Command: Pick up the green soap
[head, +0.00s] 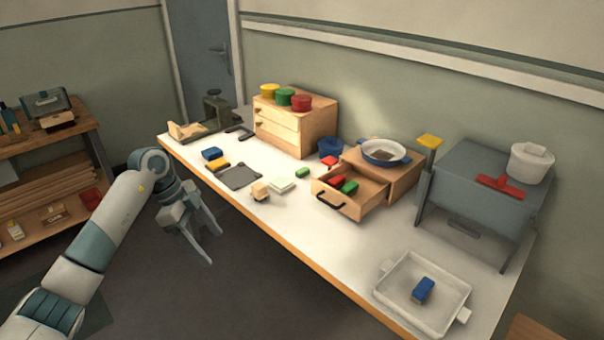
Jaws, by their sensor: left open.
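A small green piece (302,173) lies on the white workbench (235,205), left of the open drawer (357,212). A green block (349,187) lies in that drawer beside a red block (335,180). I cannot tell which of the two green things is the soap. My left gripper (214,249) is open and empty. It hangs in front of the bench's front edge, to the left of both green things and well apart from them. My right gripper is not in view.
A pale wooden block (260,190) and a pale pad (280,185) lie near the small green piece. A white tray (453,288) holds a blue block (423,290). A grey stand (477,185) is at right. The bench between drawer and front edge is clear.

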